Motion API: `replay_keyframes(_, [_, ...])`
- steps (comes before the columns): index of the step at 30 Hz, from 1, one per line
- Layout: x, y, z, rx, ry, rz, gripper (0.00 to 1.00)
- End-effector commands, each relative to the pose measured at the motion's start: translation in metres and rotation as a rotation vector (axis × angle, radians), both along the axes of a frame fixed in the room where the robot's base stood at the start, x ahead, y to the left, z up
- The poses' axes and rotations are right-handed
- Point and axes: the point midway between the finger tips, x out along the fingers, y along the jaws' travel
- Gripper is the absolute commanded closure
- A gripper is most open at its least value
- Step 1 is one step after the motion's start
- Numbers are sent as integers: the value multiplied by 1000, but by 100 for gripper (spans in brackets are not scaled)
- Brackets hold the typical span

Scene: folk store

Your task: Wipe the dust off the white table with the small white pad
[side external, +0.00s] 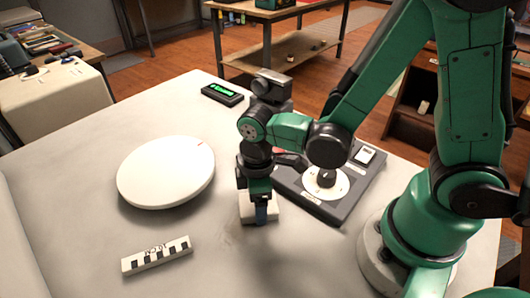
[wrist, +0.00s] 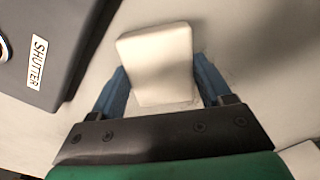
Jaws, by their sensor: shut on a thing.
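The small white pad (wrist: 158,62) is between the two blue fingers of my gripper (wrist: 160,90) in the wrist view. The fingers are shut on its sides. In the side external view the pad (side external: 248,212) is at the table surface below my gripper (side external: 262,212), partly hidden by it. I cannot tell whether the pad touches the table. The white table (side external: 90,200) fills the lower part of the side view.
A round white disc (side external: 165,172) lies left of my gripper. A dark control box with a dial (side external: 345,190) stands close on the right; its SHUTTER label (wrist: 37,62) shows in the wrist view. A black display box (side external: 222,94) sits behind.

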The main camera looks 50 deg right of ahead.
Motion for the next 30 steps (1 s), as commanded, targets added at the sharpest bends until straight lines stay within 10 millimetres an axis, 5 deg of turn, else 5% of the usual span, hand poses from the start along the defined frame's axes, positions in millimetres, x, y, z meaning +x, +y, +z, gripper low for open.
replay_keyframes(30, [-2, 93, 3, 2, -3, 4, 70])
